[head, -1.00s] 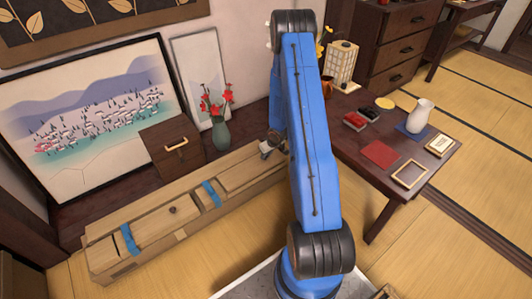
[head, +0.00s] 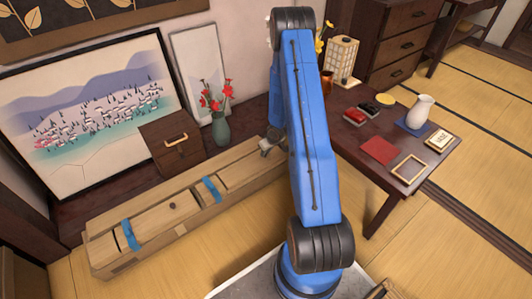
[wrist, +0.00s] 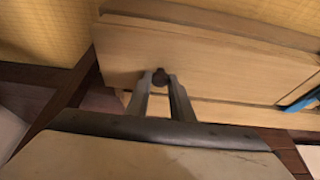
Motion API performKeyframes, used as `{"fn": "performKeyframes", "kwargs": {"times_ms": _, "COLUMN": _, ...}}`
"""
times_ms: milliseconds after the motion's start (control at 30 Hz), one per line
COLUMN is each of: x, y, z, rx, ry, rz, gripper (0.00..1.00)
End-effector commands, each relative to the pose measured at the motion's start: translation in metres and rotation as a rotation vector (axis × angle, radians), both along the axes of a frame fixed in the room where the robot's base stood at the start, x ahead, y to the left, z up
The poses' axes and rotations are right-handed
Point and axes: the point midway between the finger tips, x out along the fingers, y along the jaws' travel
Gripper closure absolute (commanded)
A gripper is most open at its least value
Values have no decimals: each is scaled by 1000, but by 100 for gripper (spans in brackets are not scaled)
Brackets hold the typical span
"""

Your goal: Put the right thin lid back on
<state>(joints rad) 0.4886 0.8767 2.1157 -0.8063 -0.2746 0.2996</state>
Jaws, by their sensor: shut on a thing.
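A long wooden box (head: 150,252) lies along the wall side, with a left lid (head: 150,220) that has a dark knob. The right thin lid (head: 240,168) is at the right part of the box, partly hidden behind my arm. In the wrist view the lid (wrist: 210,62) is a pale flat board with a dark round knob (wrist: 160,77). My gripper (wrist: 160,84) is shut on that knob; in the head view the gripper (head: 268,148) is small beside my blue arm. I cannot tell whether the lid lies flush or slightly above the box.
Blue straps (head: 211,189) cross the box. A small drawer chest (head: 170,147) and a vase of red flowers (head: 221,131) stand behind it. A low table (head: 385,190) with a white jug (head: 420,111) is at the right. Tatami in front is clear.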

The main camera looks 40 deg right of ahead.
Motion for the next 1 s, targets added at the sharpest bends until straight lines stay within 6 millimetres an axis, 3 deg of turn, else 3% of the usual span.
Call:
{"fn": "performKeyframes", "kwargs": {"times_ms": 900, "x": 0, "y": 0, "z": -3, "rx": 0, "ry": 0, "rz": 0, "gripper": 100}}
{"fn": "performKeyframes", "kwargs": {"times_ms": 933, "x": 0, "y": 0, "z": -3, "rx": 0, "ry": 0, "rz": 0, "gripper": 72}}
{"fn": "performKeyframes", "kwargs": {"times_ms": 1000, "x": 0, "y": 0, "z": -3, "rx": 0, "ry": 0, "rz": 0, "gripper": 57}}
